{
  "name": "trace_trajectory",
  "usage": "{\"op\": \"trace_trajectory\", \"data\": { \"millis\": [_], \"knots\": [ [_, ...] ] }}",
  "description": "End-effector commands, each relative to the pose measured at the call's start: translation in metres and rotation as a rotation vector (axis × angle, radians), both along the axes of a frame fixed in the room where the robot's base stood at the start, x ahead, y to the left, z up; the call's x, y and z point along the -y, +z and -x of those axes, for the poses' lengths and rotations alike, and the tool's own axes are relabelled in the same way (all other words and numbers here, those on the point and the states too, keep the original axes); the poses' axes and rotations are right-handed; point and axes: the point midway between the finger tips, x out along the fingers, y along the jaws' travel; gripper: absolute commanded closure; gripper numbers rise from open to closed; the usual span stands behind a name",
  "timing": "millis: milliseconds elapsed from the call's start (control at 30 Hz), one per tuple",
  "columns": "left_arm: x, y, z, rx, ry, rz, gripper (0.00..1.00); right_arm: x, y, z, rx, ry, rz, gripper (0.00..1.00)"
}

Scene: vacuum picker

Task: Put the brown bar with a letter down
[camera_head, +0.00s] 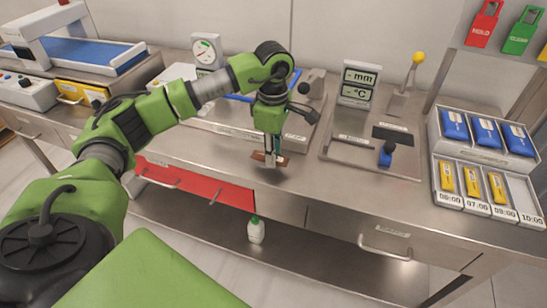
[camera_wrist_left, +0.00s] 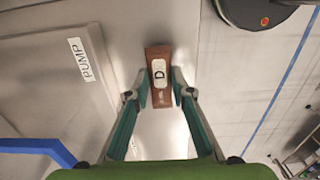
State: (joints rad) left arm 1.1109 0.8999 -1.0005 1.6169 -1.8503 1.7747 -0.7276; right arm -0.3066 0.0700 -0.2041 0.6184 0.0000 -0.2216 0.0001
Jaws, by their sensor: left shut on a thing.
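The brown bar (camera_wrist_left: 158,98) lies between the fingertips of my left gripper (camera_wrist_left: 160,92) in the left wrist view. It carries a white label with a "D". In the head view the bar (camera_head: 259,157) shows as a thin brown strip under my left gripper (camera_head: 272,153), above the front part of the steel bench (camera_head: 310,183). My left gripper is shut on the bar. I cannot tell whether the bar touches the bench top. My right gripper is not in view.
A plate labelled "PUMP" (camera_wrist_left: 60,85) lies beside the bar. A tray with a blue-handled tool (camera_head: 387,152) is to the right. A rack of blue packs and yellow bars (camera_head: 433,160) stands at far right.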

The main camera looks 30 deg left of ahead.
Motion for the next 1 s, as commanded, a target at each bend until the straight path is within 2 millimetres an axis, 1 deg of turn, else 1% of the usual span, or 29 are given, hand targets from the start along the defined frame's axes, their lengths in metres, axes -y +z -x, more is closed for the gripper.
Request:
{"op": "trace_trajectory", "data": {
  "millis": [33,100,200,467,567,600,633,667,1000],
  "knots": [
    [0.001,-0.006,0.002,-0.007,-0.002,0.001,0.97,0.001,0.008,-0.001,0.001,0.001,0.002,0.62],
    [0.001,-0.016,0.002,-0.006,-0.001,0.000,0.97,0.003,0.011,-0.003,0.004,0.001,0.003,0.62],
    [0.001,-0.024,0.002,-0.004,-0.001,0.000,0.97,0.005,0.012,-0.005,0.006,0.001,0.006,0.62],
    [0.002,-0.026,0.001,-0.002,-0.001,0.000,0.97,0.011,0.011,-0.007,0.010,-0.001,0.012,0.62],
    [0.002,-0.030,0.001,-0.002,-0.001,0.000,0.97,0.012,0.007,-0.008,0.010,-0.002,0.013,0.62],
    [0.002,-0.029,0.001,-0.002,-0.001,0.000,0.73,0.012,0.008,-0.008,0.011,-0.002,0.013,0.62],
    [0.002,-0.028,0.001,-0.002,-0.001,0.000,0.66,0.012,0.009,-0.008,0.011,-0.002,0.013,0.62],
    [0.002,-0.028,0.001,-0.002,-0.001,0.000,0.62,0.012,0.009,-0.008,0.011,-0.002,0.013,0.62],
    [0.002,-0.027,0.001,-0.002,-0.001,0.000,0.62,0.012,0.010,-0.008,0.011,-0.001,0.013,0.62]
  ]
}}
